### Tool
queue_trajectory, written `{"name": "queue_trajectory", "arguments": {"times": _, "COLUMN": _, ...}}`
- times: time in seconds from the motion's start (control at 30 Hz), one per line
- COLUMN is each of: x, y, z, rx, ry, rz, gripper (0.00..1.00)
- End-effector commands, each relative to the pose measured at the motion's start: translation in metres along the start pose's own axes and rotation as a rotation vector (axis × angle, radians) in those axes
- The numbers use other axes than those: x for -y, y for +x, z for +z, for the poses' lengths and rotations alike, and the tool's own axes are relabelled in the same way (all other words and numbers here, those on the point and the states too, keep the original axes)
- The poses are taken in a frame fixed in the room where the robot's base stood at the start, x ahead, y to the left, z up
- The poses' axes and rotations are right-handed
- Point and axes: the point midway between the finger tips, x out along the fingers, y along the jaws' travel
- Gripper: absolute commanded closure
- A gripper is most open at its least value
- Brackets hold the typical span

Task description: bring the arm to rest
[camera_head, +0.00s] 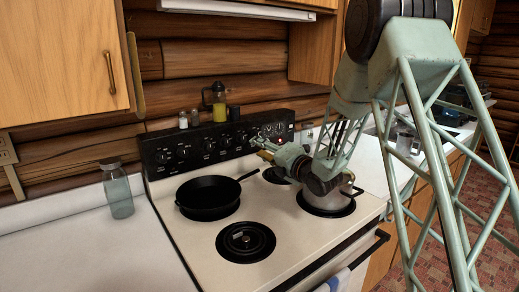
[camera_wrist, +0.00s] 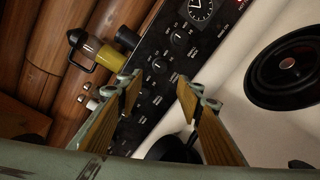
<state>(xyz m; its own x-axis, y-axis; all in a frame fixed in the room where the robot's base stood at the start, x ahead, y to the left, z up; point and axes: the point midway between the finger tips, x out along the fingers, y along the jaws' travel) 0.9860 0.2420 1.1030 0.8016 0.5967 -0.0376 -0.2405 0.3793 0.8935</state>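My gripper (camera_head: 262,147) is in the air over the rear of the white stove (camera_head: 184,247), in front of its black control panel (camera_head: 172,155). In the wrist view my gripper (camera_wrist: 158,86) has its two wooden-faced fingers apart, with only the control panel seen between them. It is open and holds nothing. My arm reaches in from the right, over a metal pot (camera_head: 346,189) on the front right burner, and hides part of it.
A black skillet (camera_head: 207,194) sits on the left rear burner, handle toward the right rear. The front left burner (camera_head: 245,241) is bare. A glass jar (camera_head: 118,192) stands on the left counter. Cabinets hang above.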

Motion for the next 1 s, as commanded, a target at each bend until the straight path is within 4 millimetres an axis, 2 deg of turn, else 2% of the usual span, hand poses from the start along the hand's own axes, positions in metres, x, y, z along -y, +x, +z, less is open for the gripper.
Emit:
{"name": "queue_trajectory", "arguments": {"times": 0.27, "x": -0.004, "y": -0.004, "z": 0.005, "rx": 0.007, "ry": 0.018, "rz": -0.018, "gripper": 0.66}}
{"name": "queue_trajectory", "arguments": {"times": 0.47, "x": -0.012, "y": -0.016, "z": 0.019, "rx": 0.029, "ry": 0.074, "rz": -0.069, "gripper": 0.66}}
{"name": "queue_trajectory", "arguments": {"times": 0.67, "x": -0.022, "y": -0.037, "z": 0.037, "rx": 0.067, "ry": 0.160, "rz": -0.142, "gripper": 0.66}}
{"name": "queue_trajectory", "arguments": {"times": 1.0, "x": -0.037, "y": -0.083, "z": 0.062, "rx": 0.146, "ry": 0.326, "rz": -0.264, "gripper": 0.66}}
